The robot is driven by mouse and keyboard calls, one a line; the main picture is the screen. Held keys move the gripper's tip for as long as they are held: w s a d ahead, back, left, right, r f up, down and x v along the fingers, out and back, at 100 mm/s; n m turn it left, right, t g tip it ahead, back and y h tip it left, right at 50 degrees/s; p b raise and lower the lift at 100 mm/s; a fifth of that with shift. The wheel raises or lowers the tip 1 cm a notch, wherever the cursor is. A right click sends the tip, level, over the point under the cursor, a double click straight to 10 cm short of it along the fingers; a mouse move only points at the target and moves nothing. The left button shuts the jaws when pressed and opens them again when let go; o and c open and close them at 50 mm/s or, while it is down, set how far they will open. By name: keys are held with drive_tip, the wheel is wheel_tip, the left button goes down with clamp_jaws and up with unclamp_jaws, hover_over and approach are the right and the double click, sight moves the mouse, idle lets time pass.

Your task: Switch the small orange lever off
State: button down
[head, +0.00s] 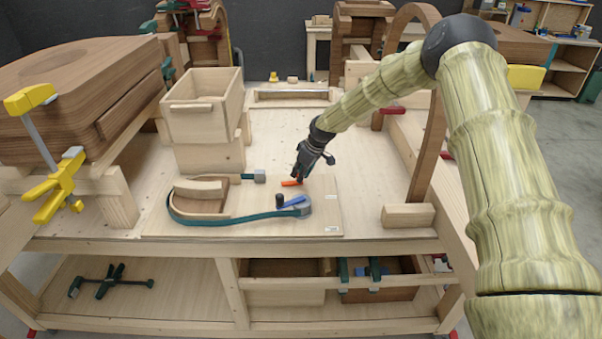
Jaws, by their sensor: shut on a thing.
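The small orange lever (290,183) lies low over the light wooden board (325,205) in the middle of the bench. My gripper (298,177) reaches down from the upper right, its fingertips at the right end of the lever. It is shut on the lever; the fingers hide that end. Just below is a grey clamp body (318,207) with a blue lever (292,202) and a dark knob (280,199). A teal band (240,217) runs left from it around a curved wooden form (203,200).
A wooden box (205,110) stands behind on the left. A grey-ended teal tool (255,177) lies left of the lever. A tall wooden arch (425,145) and a block (407,215) stand right. Yellow clamps (55,190) hold wood far left. The bench behind my gripper is mostly clear.

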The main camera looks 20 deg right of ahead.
drive_tip(key=shift+s+a+f+m+b, duration=0.15)
drive_tip(key=shift+m+b, duration=0.35)
drive_tip(key=shift+b, duration=0.3)
drive_tip(key=shift+s+m, duration=0.15)
drive_tip(key=shift+m, duration=0.25)
drive_tip(key=c, duration=1.3)
unclamp_jaws()
drive_tip(key=shift+r, duration=0.25)
drive_tip(key=shift+h, duration=0.3)
drive_tip(key=v, duration=1.2)
drive_tip(key=shift+s+f, duration=0.15)
drive_tip(key=shift+s, duration=0.05)
